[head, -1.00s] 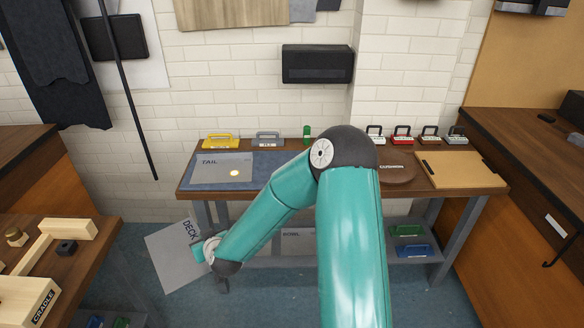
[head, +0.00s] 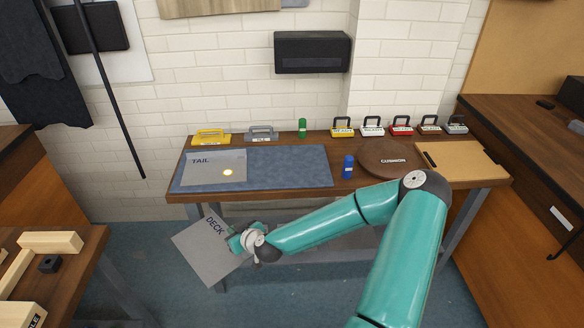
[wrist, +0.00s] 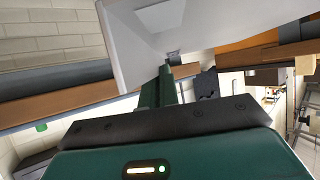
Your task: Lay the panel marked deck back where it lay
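The grey panel marked DECK (head: 205,250) hangs tilted in front of the table's left front edge, below the tabletop. My gripper (head: 236,241) is shut on its right edge, near the lettering. In the wrist view the panel (wrist: 200,25) fills the top centre, between the gripper fingers (wrist: 160,85). The panel marked TAIL (head: 215,170) lies flat on the left part of a blue-grey mat (head: 290,167) on the table. The right part of the mat is bare.
A blue cylinder (head: 348,167) stands right of the mat, beside a round brown CUSHION disc (head: 392,163). A green cylinder (head: 302,128) and several handled blocks (head: 401,126) line the table's back. A tan board (head: 465,160) lies at right. A wooden bench (head: 50,270) stands at left.

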